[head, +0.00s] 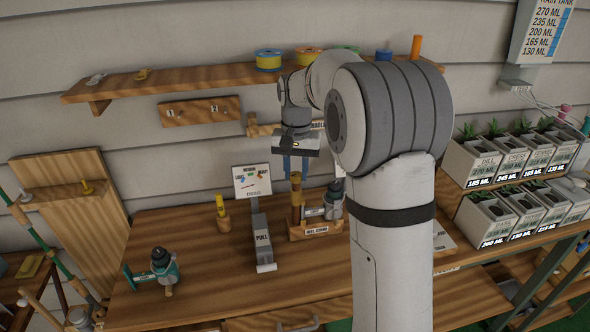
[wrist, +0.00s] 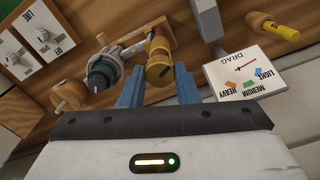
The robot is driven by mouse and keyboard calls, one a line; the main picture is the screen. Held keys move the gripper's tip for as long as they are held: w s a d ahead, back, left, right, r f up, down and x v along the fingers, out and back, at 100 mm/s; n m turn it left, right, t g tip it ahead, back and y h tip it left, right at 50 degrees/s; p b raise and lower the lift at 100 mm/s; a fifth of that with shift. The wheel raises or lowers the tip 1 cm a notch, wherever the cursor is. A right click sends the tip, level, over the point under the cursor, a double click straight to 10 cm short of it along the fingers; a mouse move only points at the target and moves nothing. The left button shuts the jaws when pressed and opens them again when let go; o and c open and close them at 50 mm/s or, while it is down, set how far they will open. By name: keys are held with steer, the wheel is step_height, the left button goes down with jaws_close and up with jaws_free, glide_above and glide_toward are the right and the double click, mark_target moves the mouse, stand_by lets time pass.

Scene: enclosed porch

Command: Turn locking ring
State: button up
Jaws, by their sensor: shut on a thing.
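My gripper (head: 295,166) points down over the bench. Its blue fingers stand on either side of the top of a brown cylindrical post (head: 296,197) on the reel stand (head: 315,230). In the wrist view my gripper (wrist: 158,86) is shut on the golden-brown ring-like top (wrist: 158,70) of this post, which I take for the locking ring. A grey-and-dark reel (head: 333,199) sits beside the post on the stand; it also shows in the wrist view (wrist: 103,72). The finger contact faces are partly hidden.
A DRAG card (head: 252,181) with light, medium and heavy marks stands left of the stand, behind a grey PULL strip (head: 262,240). Planters (head: 490,160) stand at right.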

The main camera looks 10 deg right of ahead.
mark_target(296, 174)
steer(key=m, duration=0.4)
steer(key=shift+m, duration=0.3)
stand_by(0.4)
steer(key=o, duration=1)
step_height(296, 174, up, 8)
steer(key=shift+f+b, duration=0.1)
steer(key=shift+b, duration=0.25)
